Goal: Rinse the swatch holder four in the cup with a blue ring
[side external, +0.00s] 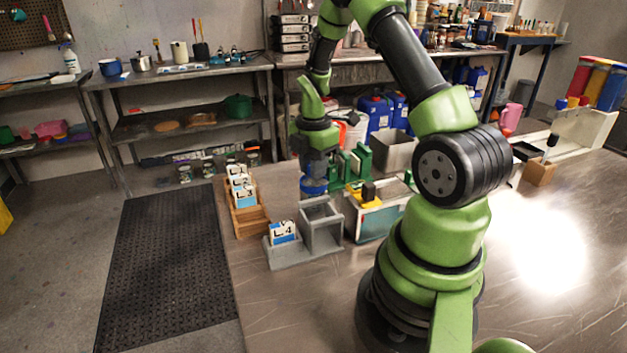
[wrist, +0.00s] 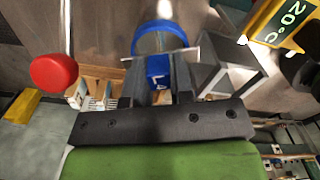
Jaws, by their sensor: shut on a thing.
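My gripper (wrist: 158,85) is shut on a swatch holder (wrist: 158,67) with a blue label whose marking looks like L4. A thin pale crossbar sticks out on both sides of it. The cup with a blue ring (wrist: 160,36) is just beyond the holder in the wrist view. In the side view, my gripper (side external: 316,160) is directly above this cup (side external: 313,187). The holder's lower part is hidden, so I cannot tell how deep it reaches into the cup.
A wooden rack (side external: 248,215) with several labelled cards is left of the cup. A grey stand (side external: 290,256) with an L.4 card is in front, beside an open grey box (side external: 321,222). A teal-and-white tub (side external: 378,222) and green frame (side external: 352,164) are to the right.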

